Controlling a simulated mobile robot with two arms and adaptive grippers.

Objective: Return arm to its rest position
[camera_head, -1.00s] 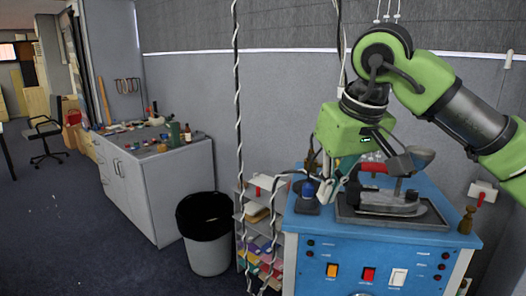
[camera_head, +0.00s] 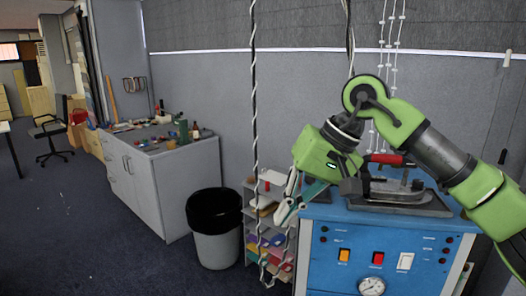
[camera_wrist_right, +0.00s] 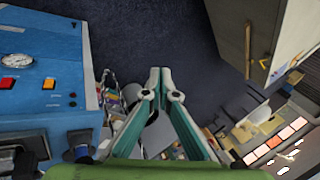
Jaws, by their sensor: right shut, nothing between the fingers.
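My right arm, green and dark grey, comes in from the right in the head view. My right gripper (camera_head: 284,213) has teal and pale fingers, tilted down and left, at the left edge of the blue machine and in front of the shelf. In the right wrist view the fingertips (camera_wrist_right: 160,73) meet and hold nothing. My left gripper is not in view.
A small shelf (camera_head: 247,222) with coloured items stands left of the machine. A black-lined bin (camera_head: 214,248) and a grey cabinet (camera_head: 150,190) are further left. White-and-dark cables (camera_head: 254,100) hang in front of the shelf. Dark floor (camera_head: 90,250) at the left is open.

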